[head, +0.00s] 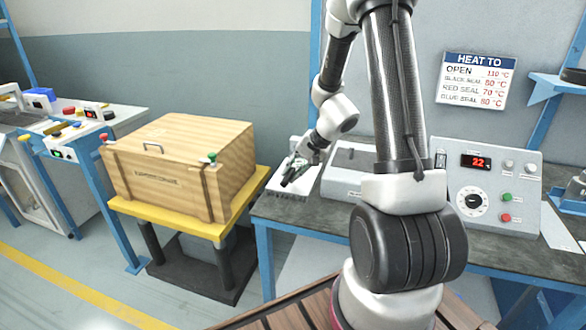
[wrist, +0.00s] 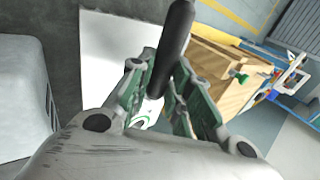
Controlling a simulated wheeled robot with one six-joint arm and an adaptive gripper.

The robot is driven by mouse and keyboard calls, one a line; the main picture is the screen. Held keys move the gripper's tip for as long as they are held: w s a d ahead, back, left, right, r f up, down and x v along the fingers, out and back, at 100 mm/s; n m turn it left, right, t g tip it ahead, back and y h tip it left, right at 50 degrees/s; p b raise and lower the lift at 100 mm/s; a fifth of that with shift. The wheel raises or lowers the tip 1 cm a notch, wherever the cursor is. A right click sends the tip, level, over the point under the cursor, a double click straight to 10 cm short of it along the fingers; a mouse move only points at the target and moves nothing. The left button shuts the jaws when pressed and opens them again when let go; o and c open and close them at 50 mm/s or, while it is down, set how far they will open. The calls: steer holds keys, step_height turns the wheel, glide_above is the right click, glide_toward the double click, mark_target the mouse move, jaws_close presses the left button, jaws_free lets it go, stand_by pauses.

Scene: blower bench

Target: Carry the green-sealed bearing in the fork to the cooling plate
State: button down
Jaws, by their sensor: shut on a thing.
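My gripper (head: 298,166) is at the left end of the bench, over a pale finned plate (head: 287,190) that looks like the cooling plate. In the wrist view my gripper (wrist: 163,78) is shut on a black bar (wrist: 178,28), which looks like the fork's handle. The bar also shows as a dark stub in the head view (head: 289,179). A small white round thing with a green ring (wrist: 147,112) shows between the fingers, probably the green-sealed bearing. It is mostly hidden, and I cannot tell whether it touches the plate. A white surface (wrist: 108,45) lies beyond the fingers.
A wooden crate (head: 180,165) on a yellow-topped stand is left of the bench. A grey box-like unit (head: 348,170) stands right of the plate. A control box (head: 490,190) reading 22 is farther right, below a heat sign (head: 475,80).

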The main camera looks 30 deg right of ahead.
steer(key=shift+f, duration=0.45)
stand_by(0.3)
steer(key=c, duration=1.2)
jaws_free()
steer(key=shift+c, duration=0.2)
steer(key=v, duration=1.2)
steer(key=s+r+n+g, duration=0.2)
steer(key=s+g, duration=0.1)
steer(key=s, duration=0.8)
steer(key=s+a+r+n+t+h, duration=0.2)
steer(key=s+a+r+n+h, duration=0.2)
steer(key=s+r+n, duration=0.3)
steer(key=s+r, duration=0.4)
steer(key=r, duration=0.1)
steer(key=shift+a+r+t+h, duration=0.15)
steer(key=shift+r+t+h, duration=0.15)
steer(key=shift+h, duration=0.1)
